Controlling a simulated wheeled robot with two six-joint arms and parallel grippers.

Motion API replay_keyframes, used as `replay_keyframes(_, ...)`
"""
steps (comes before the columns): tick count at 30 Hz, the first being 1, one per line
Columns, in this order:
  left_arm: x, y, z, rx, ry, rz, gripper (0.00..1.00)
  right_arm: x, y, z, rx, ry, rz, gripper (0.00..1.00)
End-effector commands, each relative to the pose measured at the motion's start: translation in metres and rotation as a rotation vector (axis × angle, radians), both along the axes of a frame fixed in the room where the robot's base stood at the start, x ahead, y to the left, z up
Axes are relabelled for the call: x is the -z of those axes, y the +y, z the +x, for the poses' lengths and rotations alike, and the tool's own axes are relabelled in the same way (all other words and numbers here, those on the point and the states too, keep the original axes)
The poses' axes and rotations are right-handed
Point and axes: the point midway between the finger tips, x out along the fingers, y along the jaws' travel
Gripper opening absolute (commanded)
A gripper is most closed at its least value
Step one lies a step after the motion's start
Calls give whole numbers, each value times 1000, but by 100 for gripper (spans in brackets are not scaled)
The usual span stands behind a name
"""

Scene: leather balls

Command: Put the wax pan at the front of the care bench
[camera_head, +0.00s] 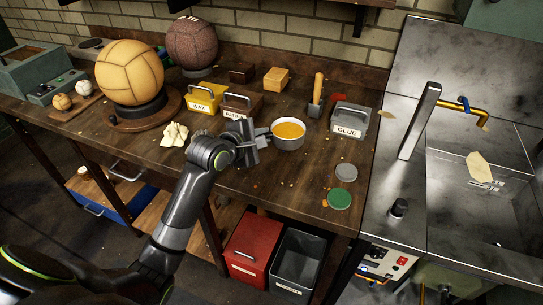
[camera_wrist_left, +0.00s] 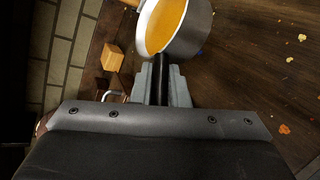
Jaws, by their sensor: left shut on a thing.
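The wax pan (camera_head: 288,137) is a small grey metal pan with orange-yellow wax in it. It is at the middle of the wooden care bench (camera_head: 275,180), upright. My left gripper (camera_head: 262,141) is shut on the pan's dark handle, on the pan's left side. In the left wrist view the handle runs between the fingers (camera_wrist_left: 160,82), and the pan (camera_wrist_left: 190,40) lies just beyond them, partly cut off by the top edge. I cannot tell whether the pan touches the bench top. My right gripper is not in view.
Behind stand the yellow wax box (camera_head: 203,99), the brown patina box (camera_head: 242,106), a tan block (camera_head: 277,79), a brush (camera_head: 317,95) and the grey glue box (camera_head: 349,121). A grey tin (camera_head: 346,172) and green tin (camera_head: 340,198) lie right. The bench front is mostly clear.

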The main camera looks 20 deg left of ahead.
Motion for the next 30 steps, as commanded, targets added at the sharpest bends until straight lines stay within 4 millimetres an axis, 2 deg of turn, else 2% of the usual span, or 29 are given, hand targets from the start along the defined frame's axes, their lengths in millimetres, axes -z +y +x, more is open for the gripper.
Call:
replay_keyframes(3, 18, -1, 0, -1, 0, -2, 0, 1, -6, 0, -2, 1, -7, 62)
replay_keyframes(8, 29, -1, 0, 0, -2, -1, 0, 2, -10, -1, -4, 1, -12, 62)
replay_keyframes(15, 61, -1, -1, -1, -2, -2, 0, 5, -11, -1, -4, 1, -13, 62)
replay_keyframes(26, 64, -1, 0, -1, -3, 1, 0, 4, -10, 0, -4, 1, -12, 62)
replay_keyframes(27, 65, 0, -1, -1, -1, 1, 18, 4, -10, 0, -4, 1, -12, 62)
replay_keyframes(28, 65, 0, -1, -1, -1, 1, 22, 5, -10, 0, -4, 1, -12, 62)
replay_keyframes(30, 65, 0, -1, -1, -1, 1, 23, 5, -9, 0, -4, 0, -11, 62)
